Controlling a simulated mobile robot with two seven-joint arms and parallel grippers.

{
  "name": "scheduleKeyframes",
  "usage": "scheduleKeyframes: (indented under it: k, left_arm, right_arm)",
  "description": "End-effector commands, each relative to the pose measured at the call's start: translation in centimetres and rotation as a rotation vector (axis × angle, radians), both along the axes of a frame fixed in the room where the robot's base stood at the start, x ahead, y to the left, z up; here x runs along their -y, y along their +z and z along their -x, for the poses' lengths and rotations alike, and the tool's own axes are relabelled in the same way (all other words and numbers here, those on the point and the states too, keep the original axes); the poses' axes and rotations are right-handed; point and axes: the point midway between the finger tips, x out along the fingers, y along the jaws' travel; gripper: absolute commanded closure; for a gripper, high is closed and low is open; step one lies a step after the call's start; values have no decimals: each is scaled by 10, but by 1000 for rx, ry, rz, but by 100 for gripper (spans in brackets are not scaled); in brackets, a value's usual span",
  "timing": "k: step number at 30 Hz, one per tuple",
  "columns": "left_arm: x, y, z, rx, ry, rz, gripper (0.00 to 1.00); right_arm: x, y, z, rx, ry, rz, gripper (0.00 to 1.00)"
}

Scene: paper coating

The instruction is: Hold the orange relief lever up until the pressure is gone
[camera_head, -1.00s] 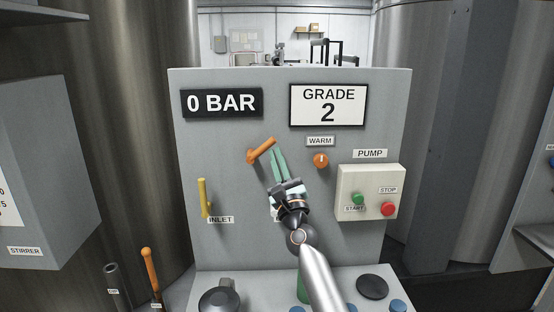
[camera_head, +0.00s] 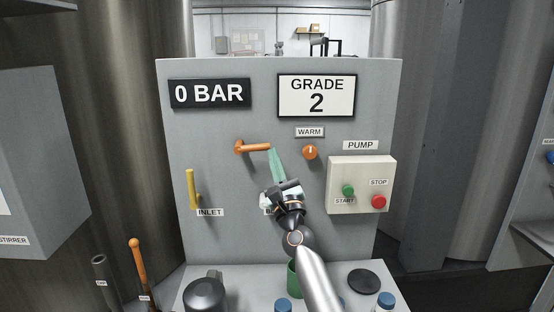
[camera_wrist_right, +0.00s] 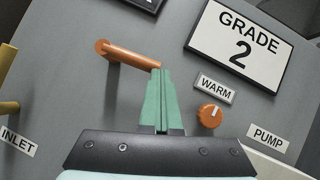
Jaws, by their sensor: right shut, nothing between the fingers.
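The orange relief lever (camera_head: 253,148) is on the grey panel and points right, close to level. It also shows in the right wrist view (camera_wrist_right: 130,55), running from its pivot at the left down to the right. The pressure display (camera_head: 209,93) reads 0 BAR. My right gripper (camera_head: 273,152) is shut and empty, its green fingertips at the lever's free right end. In the right wrist view its fingertips (camera_wrist_right: 161,72) meet or overlap the lever's end; I cannot tell whether they touch. A label behind the gripper is mostly hidden. My left gripper is not in view.
A sign reads GRADE 2 (camera_head: 317,96). An orange WARM knob (camera_head: 310,152) sits right of the fingers. The pump box (camera_head: 361,170) has green and red buttons. A yellow inlet lever (camera_head: 193,190) is at the left. A ledge (camera_head: 252,283) with a green cup lies below.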

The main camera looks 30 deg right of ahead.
Motion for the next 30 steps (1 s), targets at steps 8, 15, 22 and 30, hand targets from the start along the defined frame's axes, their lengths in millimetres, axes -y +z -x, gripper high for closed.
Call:
scheduleKeyframes:
  k: [8, 15, 22, 30]
  left_arm:
    - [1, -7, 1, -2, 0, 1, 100]
    - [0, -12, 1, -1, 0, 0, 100]
    - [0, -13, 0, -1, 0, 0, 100]
    - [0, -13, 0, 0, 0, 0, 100]
  right_arm:
    - [-7, -29, 48, -5, -1, -3, 100]
    - [-12, -45, 80, -6, -1, -1, 100]
    - [-13, -48, 89, -5, -1, -1, 100]
    - [-13, -48, 89, -7, 0, -1, 100]
